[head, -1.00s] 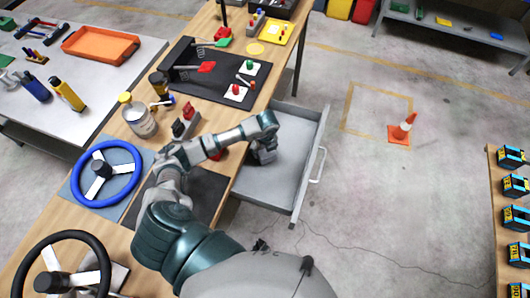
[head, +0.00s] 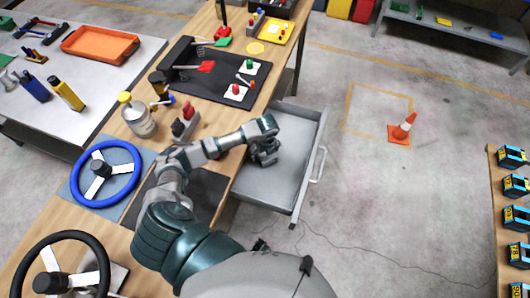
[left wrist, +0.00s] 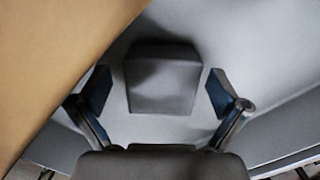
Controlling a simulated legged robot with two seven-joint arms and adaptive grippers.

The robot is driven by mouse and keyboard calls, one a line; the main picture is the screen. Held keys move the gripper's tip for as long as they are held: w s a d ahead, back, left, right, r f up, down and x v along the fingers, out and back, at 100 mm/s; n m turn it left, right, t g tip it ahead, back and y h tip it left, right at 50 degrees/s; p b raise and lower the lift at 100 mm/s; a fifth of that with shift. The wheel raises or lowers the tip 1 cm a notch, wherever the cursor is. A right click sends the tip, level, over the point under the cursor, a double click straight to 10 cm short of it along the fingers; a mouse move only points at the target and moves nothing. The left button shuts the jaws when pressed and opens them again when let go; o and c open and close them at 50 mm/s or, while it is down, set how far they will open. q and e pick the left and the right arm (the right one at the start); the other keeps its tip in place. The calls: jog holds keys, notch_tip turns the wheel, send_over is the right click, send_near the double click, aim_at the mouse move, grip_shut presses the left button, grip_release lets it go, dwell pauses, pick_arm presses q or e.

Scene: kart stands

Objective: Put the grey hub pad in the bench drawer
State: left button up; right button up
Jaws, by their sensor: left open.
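The grey hub pad (left wrist: 160,80) shows in the left wrist view as a dark grey block on the pale drawer floor. It lies between my left gripper's two fingers, with a gap on each side. The bench drawer (head: 287,190) is pulled out from the wooden bench, and its pale floor also shows in the left wrist view (left wrist: 262,50). My left gripper (head: 266,154) is open and points down over the drawer, near its bench side. In the head view I cannot make out the pad; the gripper covers that spot. My right gripper is out of view.
The wooden bench (head: 205,110) holds a blue steering wheel (head: 82,172), a black wheel (head: 45,270), a can (head: 138,118) and a dark mat with tools (head: 225,72). The drawer's front half is clear.

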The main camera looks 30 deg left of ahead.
pick_arm(q)
notch_tip(320, 180, up, 12)
jog(key=d, duration=0.1)
jog(key=shift+s, duration=0.25)
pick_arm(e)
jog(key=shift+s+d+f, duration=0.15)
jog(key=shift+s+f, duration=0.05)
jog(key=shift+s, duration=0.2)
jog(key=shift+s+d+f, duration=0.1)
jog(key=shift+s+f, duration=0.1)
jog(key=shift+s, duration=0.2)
pick_arm(q)
jog(key=shift+r, duration=0.1)
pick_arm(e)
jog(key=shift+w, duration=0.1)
